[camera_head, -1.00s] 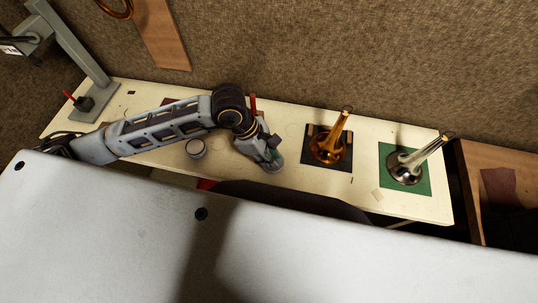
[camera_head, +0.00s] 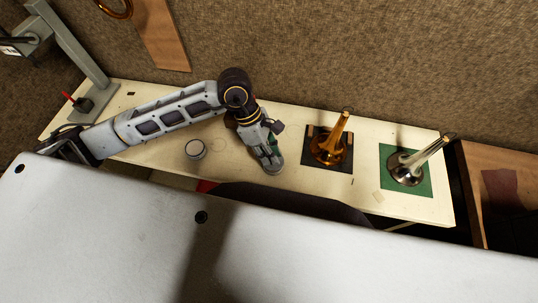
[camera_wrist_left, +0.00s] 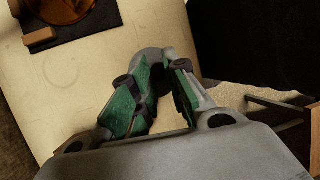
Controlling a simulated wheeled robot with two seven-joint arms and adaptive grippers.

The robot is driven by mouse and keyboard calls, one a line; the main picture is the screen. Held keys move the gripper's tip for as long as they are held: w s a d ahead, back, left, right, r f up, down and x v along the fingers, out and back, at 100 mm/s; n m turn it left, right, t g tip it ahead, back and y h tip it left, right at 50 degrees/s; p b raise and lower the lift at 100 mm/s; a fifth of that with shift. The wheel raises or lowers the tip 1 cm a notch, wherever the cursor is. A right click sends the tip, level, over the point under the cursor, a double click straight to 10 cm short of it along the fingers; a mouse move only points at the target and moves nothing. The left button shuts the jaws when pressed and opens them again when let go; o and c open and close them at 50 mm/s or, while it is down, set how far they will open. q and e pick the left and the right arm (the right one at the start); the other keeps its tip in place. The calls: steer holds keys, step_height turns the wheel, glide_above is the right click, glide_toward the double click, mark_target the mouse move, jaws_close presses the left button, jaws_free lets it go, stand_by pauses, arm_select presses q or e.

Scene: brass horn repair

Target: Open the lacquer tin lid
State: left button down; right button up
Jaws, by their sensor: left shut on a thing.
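My left gripper (camera_head: 268,152) reaches down to the front part of the cream bench. Its green-padded fingers are closed on a grey round thing (camera_head: 274,168), which also shows between and beyond the fingertips in the left wrist view (camera_wrist_left: 150,56). The fingers hide much of it, so I cannot tell whether it is the lacquer tin or its lid, or whether it is lifted. My right gripper is not in view.
A brass horn bell (camera_head: 329,148) stands on a dark mat (camera_head: 345,165) just right of the gripper. A silver bell (camera_head: 405,168) stands on a green mat (camera_head: 423,187) farther right. A grey stand (camera_head: 92,102) is at the bench's left end.

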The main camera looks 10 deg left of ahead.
arm_select(q)
steer(key=shift+w+r+n+g+b, duration=0.25)
steer(key=shift+w+g+b, duration=0.45)
steer(key=shift+g, duration=0.45)
steer(key=shift+w+r+n+g+b, duration=0.25)
steer(key=shift+w+g+b, duration=0.4)
steer(key=shift+g, duration=0.5)
steer(key=c, duration=1.3)
jaws_free()
steer(key=shift+c, duration=0.2)
steer(key=shift+r, duration=0.1)
steer(key=v, duration=1.1)
steer(key=shift+w+a+r, duration=0.2)
steer(key=shift+w, duration=0.15)
